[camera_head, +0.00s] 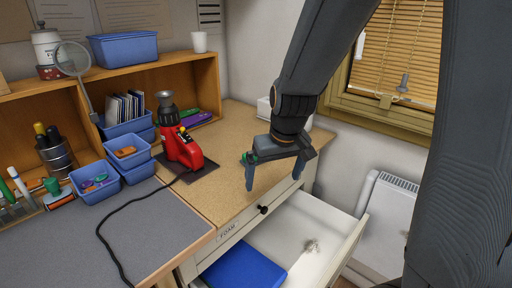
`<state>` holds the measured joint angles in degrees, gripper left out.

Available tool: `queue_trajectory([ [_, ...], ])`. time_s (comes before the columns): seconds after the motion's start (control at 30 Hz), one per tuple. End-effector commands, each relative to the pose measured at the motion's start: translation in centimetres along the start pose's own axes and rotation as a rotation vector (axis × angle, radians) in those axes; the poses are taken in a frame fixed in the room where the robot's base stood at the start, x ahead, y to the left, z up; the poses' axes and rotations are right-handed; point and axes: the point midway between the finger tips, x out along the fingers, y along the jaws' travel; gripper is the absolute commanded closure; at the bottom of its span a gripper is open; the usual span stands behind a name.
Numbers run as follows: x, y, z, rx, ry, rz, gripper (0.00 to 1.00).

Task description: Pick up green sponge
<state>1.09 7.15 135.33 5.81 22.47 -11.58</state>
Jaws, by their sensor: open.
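My gripper (273,182) points down above the worktop's right edge, by the open drawer. Its two blue-grey fingers are spread apart with nothing between them.
The open drawer (350,241), under a FOAM label, holds a blue block (243,268) and a pale crumpled bit. A red machine (183,148) stands left of my gripper, its black cable crossing the grey mat (160,235). Blue bins (128,151) stand farther left.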

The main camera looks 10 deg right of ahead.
Motion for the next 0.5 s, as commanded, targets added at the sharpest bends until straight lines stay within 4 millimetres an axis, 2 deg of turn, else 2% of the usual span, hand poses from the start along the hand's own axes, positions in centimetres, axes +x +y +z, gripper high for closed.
queue_trajectory([
  [0.03,0.2,0.6,-2.4,-0.017,0.012,-0.006,0.0],
  [0.1,0.9,1.1,-5.7,-0.053,0.031,-0.017,0.0],
  [0.3,2.7,2.4,-13.9,-0.157,0.086,-0.05,0.0],
  [0.4,3.2,2.9,-16.5,-0.195,0.109,-0.06,0.0],
  [0.5,3.5,3.1,-17.9,-0.216,0.121,-0.066,0.0],
])
